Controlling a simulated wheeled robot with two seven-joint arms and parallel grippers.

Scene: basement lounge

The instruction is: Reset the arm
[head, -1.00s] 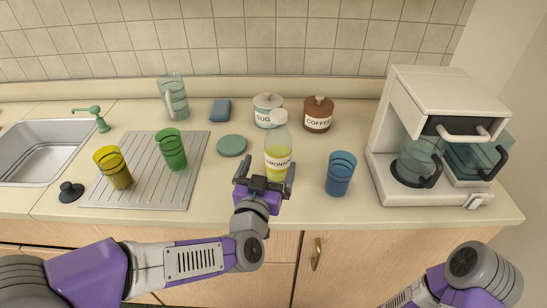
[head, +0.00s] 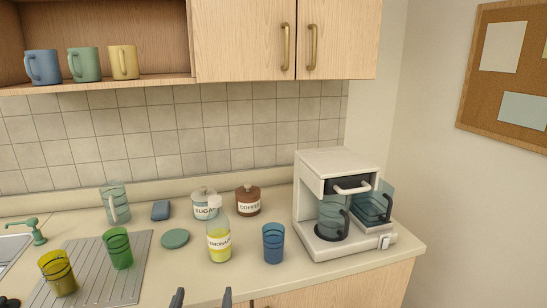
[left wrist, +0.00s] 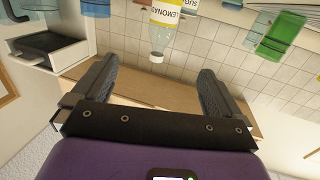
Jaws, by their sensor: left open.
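My left gripper (head: 201,298) shows only as two dark fingertips at the bottom edge of the head view. In the left wrist view my left gripper (left wrist: 155,85) is open, with nothing between its fingers. The lemonade bottle (head: 218,240), clear with yellow liquid and a white cap, stands upright on the counter beyond the fingertips. The lemonade bottle also shows in the left wrist view (left wrist: 163,25), apart from the fingers. My right gripper is in neither view.
The counter (head: 190,277) holds a blue glass (head: 273,244), a green glass (head: 117,248), a yellow glass (head: 58,273), a sugar jar (head: 204,204), a coffee jar (head: 248,201) and a coffee maker (head: 310,184). A cabinet (head: 240,38) hangs above, with mugs on its open shelf.

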